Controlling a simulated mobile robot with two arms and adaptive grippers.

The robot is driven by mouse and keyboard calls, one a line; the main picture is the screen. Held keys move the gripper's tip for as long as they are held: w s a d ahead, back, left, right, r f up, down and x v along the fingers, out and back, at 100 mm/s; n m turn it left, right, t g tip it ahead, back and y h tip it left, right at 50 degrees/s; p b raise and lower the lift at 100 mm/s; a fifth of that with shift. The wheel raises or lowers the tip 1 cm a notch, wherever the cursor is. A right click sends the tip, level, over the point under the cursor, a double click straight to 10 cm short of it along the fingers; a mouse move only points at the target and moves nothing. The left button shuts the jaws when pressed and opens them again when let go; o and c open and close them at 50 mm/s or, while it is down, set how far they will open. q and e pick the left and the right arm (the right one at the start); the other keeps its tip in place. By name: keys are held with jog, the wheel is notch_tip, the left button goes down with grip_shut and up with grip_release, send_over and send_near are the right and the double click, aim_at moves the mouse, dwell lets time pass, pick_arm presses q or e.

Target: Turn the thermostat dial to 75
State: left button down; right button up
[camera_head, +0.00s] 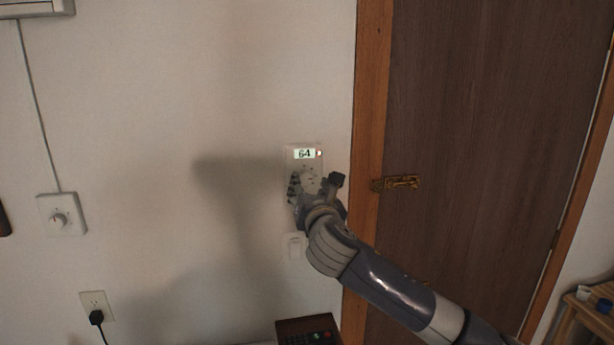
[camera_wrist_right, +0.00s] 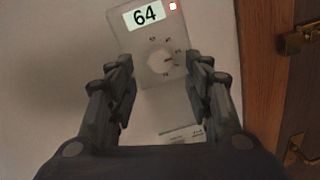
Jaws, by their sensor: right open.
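The thermostat (camera_head: 290,162) is a pale plate on the wall beside the door frame. Its lit display (camera_head: 304,154) reads 64. In the right wrist view the display (camera_wrist_right: 146,15) also reads 64, and the round white dial (camera_wrist_right: 160,61) sits below it with small numbers around it. My right gripper (camera_head: 316,184) is in front of the lower part of the thermostat and hides part of the dial in the head view. In the right wrist view its two fingers (camera_wrist_right: 163,88) are apart, with the dial showing between and beyond them. My left gripper is not in view.
A light switch (camera_head: 294,246) is just below the thermostat. Another dial plate (camera_head: 60,215) and an outlet with a black plug (camera_head: 96,305) are on the wall at left. A brown door (camera_head: 480,120) with a brass latch (camera_head: 398,183) is at right. A dark box (camera_head: 308,328) stands below.

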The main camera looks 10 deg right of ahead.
aim_at(306, 179)
jog(key=shift+w+d+p, duration=0.1)
jog(key=shift+w+p, duration=0.6)
jog(key=shift+w, duration=1.5)
jog(key=c, duration=1.1)
